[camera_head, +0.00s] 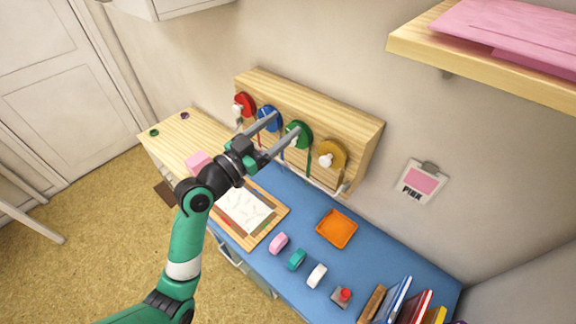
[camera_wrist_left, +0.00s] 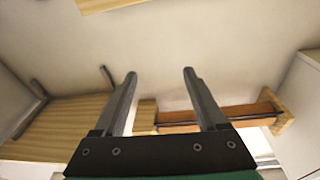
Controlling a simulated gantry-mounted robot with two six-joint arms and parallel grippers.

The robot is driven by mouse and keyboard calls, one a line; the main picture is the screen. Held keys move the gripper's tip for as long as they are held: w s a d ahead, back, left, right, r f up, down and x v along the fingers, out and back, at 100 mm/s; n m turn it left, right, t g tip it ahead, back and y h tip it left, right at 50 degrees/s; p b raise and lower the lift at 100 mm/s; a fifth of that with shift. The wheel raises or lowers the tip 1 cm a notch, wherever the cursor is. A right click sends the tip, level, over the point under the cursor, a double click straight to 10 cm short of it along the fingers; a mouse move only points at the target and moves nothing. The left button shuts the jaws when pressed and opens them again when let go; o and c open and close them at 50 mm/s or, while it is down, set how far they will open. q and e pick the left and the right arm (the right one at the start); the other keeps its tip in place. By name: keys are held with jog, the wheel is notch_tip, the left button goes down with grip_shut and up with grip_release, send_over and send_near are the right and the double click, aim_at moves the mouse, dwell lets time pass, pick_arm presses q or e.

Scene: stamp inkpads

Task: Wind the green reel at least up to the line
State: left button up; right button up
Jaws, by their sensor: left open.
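The green reel (camera_head: 304,137) is on the front of a wooden wall board, between the blue reel (camera_head: 265,118) and the yellow reel (camera_head: 333,150). A green strip hangs below it. My left gripper (camera_head: 286,121) is open, its fingers reaching toward the board; one finger overlaps the green reel and the other overlaps the blue reel in the head view. I cannot tell whether either touches. In the left wrist view the open fingers (camera_wrist_left: 160,73) have nothing between them and no green reel shows. I cannot make out the line. My right gripper is not in view.
The red reel (camera_head: 243,104) is at the board's left end. The blue desk (camera_head: 367,239) below bears an orange tray (camera_head: 338,228), a wooden-framed paper (camera_head: 245,210), several small stamps and books. A shelf (camera_head: 430,50) juts out at upper right.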

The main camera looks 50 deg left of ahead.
pick_arm(q)
jog(key=s+a+f+n+g+y+b, duration=0.1)
jog(key=s+a+f, duration=0.15)
jog(key=f, duration=0.45)
jog(key=s+a+f+n+g+b, duration=0.1)
jog(key=a+f+b, duration=0.15)
jog(key=f, duration=0.55)
jog(key=w+a, duration=0.1)
jog(key=w, duration=1.1)
jog(key=shift+a+r, duration=0.15)
jog(key=shift+r, duration=0.1)
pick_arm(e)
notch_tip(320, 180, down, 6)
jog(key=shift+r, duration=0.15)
pick_arm(q)
jog(key=shift+w, duration=0.1)
grip_shut()
